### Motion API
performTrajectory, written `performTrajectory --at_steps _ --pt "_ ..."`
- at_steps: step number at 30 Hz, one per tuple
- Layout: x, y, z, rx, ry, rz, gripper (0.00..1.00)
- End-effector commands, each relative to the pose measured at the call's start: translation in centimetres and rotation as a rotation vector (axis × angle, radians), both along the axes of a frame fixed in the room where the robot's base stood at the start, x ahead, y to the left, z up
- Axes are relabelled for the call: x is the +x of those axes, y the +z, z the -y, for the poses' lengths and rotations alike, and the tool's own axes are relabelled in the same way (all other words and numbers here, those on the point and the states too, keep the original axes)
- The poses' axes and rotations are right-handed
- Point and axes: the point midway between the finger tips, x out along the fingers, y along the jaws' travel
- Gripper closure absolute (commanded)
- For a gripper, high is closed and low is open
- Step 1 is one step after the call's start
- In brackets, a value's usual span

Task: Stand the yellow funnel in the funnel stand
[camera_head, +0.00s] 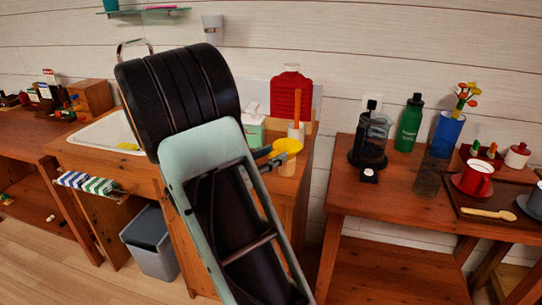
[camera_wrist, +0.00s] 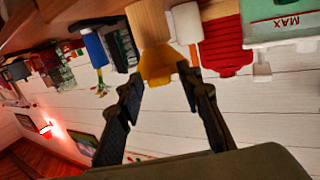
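The yellow funnel (camera_head: 288,146) is upright with its wide mouth up, at the right end of the sink counter. A light wooden piece (camera_head: 287,166) shows just below it, perhaps the stand; I cannot tell whether they touch. My gripper (camera_head: 268,158) reaches in from the left, its tips close to the funnel. In the wrist view, which is upside down, my gripper (camera_wrist: 161,78) has its fingers spread, with the funnel (camera_wrist: 160,64) between and just beyond the tips. The wooden piece (camera_wrist: 148,22) appears above the funnel there. Contact with the fingers is unclear.
A white cup with an orange stick (camera_head: 296,130) stands right behind the funnel, with a red bottle (camera_head: 291,95) farther back. My arm hides part of the sink (camera_head: 105,133). A second table (camera_head: 345,190) at right holds a coffee press (camera_head: 371,140), bottle and cups.

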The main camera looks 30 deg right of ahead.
Motion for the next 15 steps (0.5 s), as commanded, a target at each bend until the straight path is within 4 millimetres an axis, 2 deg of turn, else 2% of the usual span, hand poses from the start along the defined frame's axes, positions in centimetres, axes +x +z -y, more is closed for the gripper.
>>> performTrajectory --at_steps 10,15 --pt "0.0 0.0 -0.3 0.001 0.001 0.0 0.62" --pt "-0.5 0.3 -2.4 0.001 0.005 0.001 0.62"
